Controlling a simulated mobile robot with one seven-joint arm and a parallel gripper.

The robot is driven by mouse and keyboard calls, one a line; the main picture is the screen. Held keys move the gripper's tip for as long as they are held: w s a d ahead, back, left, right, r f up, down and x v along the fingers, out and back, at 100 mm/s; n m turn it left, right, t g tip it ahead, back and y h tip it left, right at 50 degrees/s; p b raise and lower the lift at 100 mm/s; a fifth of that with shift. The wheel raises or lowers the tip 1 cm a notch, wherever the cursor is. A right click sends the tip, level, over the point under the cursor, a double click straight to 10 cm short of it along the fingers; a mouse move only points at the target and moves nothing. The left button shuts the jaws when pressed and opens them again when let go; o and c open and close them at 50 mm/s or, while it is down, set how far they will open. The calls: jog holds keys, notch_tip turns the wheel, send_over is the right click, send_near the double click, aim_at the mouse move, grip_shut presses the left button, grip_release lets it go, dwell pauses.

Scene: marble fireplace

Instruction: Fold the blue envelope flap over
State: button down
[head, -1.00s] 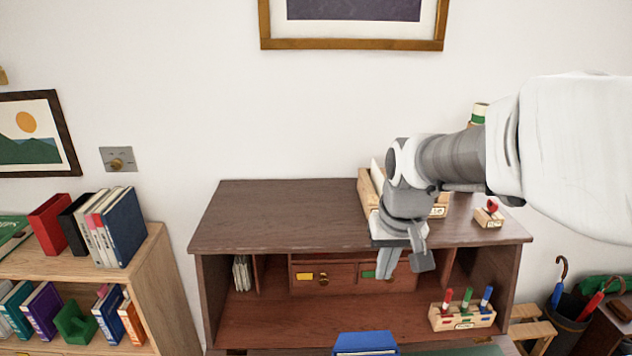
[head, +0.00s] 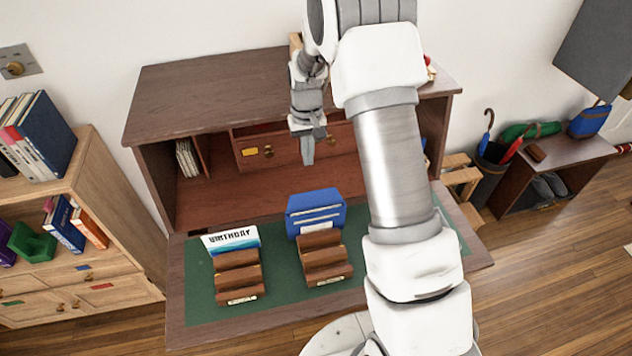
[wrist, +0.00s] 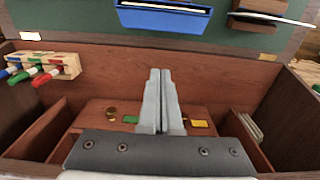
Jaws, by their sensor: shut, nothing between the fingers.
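The blue envelope (head: 304,207) stands upright in a stepped wooden holder (head: 326,268) on the green mat of the desk. Pale lines and a whitish piece show across its front, and a blue part rises at its top. I cannot clearly tell the flap's angle. The envelope also shows at the top of the wrist view (wrist: 165,20). My gripper (head: 308,158) is above and behind the envelope, in front of the drawers, apart from it. Its fingers are together and empty, and they also show in the wrist view (wrist: 160,73).
A birthday card (head: 230,240) stands in another stepped holder (head: 238,276) to the left. The hutch's drawers (head: 270,150) are close behind my gripper. A marker rack (wrist: 45,66) shows in the wrist view. The mat's left front is clear.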

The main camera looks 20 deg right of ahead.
aim_at(314, 197)
jog(key=shift+f+b, duration=2.25)
jog(key=shift+f, duration=1.6)
jog(key=shift+s+r, duration=0.15)
jog(key=shift+s, duration=1.25)
jog(key=shift+s+r, duration=0.15)
jog(key=shift+s, duration=1.25)
jog(key=shift+s+f+b, duration=1.35)
jog(key=shift+s+f, duration=0.45)
jog(key=shift+s, duration=2.2)
notch_tip(314, 197, up, 6)
jog(key=p, duration=0.4)
jog(key=shift+s, duration=0.45)
jog(key=shift+r, duration=0.1)
jog(key=s+r+t, duration=0.2)
jog(key=s+r, duration=0.5)
jog(key=r, duration=0.6)
jog(key=s+r+t, duration=0.3)
jog(key=s+r, duration=0.5)
jog(key=r, duration=0.5)
jog(key=shift+t, duration=0.3)
